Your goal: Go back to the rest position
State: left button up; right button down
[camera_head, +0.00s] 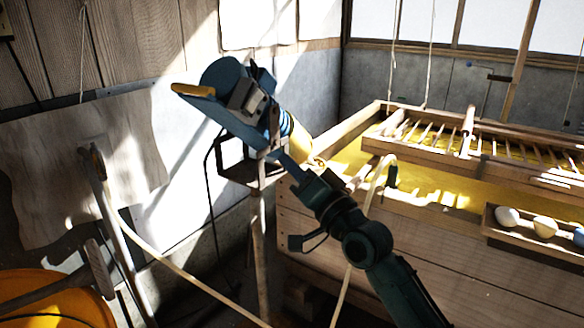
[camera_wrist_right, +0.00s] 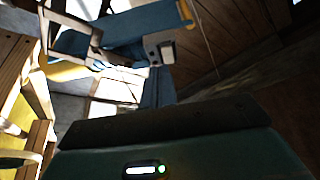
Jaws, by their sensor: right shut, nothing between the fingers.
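My right arm comes in from the lower right in the head view. Its right gripper (camera_head: 286,160) is shut and empty, pointing up and left. Its fingertips overlap the lower edge of a blue device (camera_head: 222,105) on a dark metal stand (camera_head: 258,215); I cannot tell whether they touch. In the right wrist view, the shut fingers (camera_wrist_right: 158,85) point towards the blue device (camera_wrist_right: 120,38), close in front of them. My left gripper is in neither view.
A wooden vat (camera_head: 330,240) with yellowish contents and a slatted rack (camera_head: 450,150) stands to the right. A tray (camera_head: 515,238) holds rounded objects. A pale hose (camera_head: 185,275) crosses the lower left, near an orange round container (camera_head: 60,310). A wooden wall is behind.

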jog(key=s+d+f+n+g+h+p, duration=0.1)
jog(key=s+d+f+h+p, duration=0.15)
jog(key=s+f, duration=0.45)
jog(key=s+d+f+g+h+p, duration=0.1)
jog(key=s+d+f+g+h, duration=0.2)
jog(key=f, duration=0.7)
jog(key=s+d+f+n+h+p, duration=0.1)
jog(key=s+d+f+h, duration=0.1)
jog(key=s+f, duration=0.55)
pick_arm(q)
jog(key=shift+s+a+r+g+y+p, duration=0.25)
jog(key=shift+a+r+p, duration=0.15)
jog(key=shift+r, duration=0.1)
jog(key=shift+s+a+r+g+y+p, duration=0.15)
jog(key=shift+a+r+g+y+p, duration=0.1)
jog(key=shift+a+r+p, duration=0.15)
pick_arm(e)
jog(key=s+d+f+n+g+h, duration=0.2)
jog(key=s+d+f, duration=0.2)
jog(key=s+f, duration=0.3)
jog(key=s, duration=0.3)
jog(key=shift+s+d+f+n+g, duration=0.2)
jog(key=shift+s+f+n+g, duration=0.1)
jog(key=shift+s+f, duration=0.1)
